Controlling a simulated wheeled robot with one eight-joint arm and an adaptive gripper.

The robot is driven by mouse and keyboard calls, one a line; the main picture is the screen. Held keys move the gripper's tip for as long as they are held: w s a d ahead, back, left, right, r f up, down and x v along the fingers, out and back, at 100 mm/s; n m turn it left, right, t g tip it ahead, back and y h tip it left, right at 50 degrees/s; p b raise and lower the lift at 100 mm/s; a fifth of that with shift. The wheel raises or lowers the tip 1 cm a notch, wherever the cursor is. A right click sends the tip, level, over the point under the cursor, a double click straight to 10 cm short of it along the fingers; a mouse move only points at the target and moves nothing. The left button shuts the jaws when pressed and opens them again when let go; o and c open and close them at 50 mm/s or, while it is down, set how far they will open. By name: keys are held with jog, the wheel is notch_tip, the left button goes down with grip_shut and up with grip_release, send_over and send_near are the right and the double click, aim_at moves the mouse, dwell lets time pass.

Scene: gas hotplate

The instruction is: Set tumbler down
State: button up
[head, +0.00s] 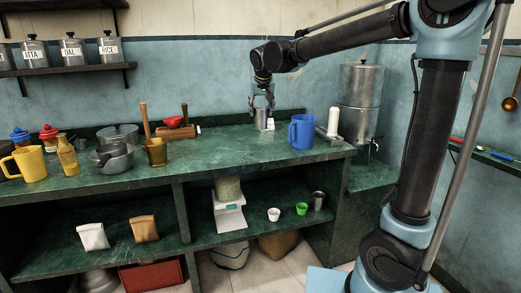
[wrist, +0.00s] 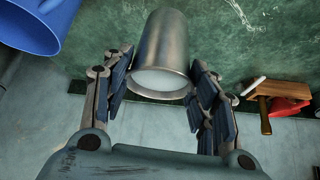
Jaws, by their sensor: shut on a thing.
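The steel tumbler (head: 261,119) is upright in my gripper (head: 263,104), at the back of the green counter (head: 225,155). In the wrist view the tumbler (wrist: 162,48) sits between both finger pads of my gripper (wrist: 162,92), its rim towards the camera. My gripper is shut on its sides. The tumbler's base is at or just above the counter top; I cannot tell whether it touches.
A blue jug (head: 302,132) stands close to the right of the tumbler. A white cylinder (head: 333,122) and a large steel water container (head: 359,95) are further right. A red-and-wood object (head: 175,127) and brass mortar (head: 156,152) stand left. The counter front is clear.

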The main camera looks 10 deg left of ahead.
aim_at(261, 129)
notch_tip(261, 129, down, 10)
jog(key=shift+r, duration=0.1)
dwell(0.4)
jog(key=shift+a, duration=0.1)
jog(key=o, duration=1.4)
jog(key=shift+c, duration=0.2)
jog(key=v, duration=1.2)
